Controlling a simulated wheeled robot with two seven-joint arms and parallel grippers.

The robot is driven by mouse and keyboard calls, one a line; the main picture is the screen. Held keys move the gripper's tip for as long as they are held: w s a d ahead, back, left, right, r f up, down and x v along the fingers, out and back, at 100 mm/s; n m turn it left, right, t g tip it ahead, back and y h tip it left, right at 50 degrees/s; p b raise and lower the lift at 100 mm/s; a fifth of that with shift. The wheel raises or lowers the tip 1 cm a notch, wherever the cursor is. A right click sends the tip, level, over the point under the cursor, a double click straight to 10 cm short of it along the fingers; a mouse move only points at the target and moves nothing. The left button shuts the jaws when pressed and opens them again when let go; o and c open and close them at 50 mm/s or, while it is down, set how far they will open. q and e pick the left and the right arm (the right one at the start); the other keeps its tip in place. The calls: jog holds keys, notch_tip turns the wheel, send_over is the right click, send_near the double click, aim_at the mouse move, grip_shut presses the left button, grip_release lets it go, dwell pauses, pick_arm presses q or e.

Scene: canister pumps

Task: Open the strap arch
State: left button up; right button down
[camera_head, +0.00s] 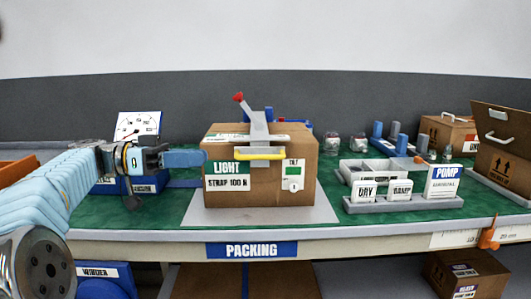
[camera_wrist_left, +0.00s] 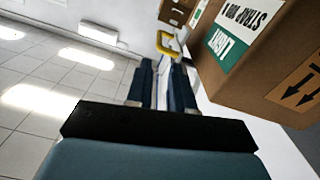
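A brown carton (camera_head: 260,185) stands on a grey plate at the middle of the green bench. A grey arm with a red knob (camera_head: 239,97) rises above the carton, and a yellow bar handle (camera_head: 260,153) crosses its upper front; these look like the strap arch. My left gripper (camera_head: 204,158) is beside the carton's left side, level with the handle. My right gripper is not in view.
A grey tray (camera_head: 405,205) with labelled white boxes stands to the right of the carton. An open carton (camera_head: 503,150) is at the far right. A blue bin and a white sign (camera_head: 138,125) stand behind my left arm. Green bench shows between carton and tray.

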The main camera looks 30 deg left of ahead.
aim_at(257, 157)
pick_arm(q)
jog(key=p+x, duration=0.1)
jog(key=x, duration=1.2)
jog(key=shift+s, duration=0.15)
grip_shut()
dwell(0.8)
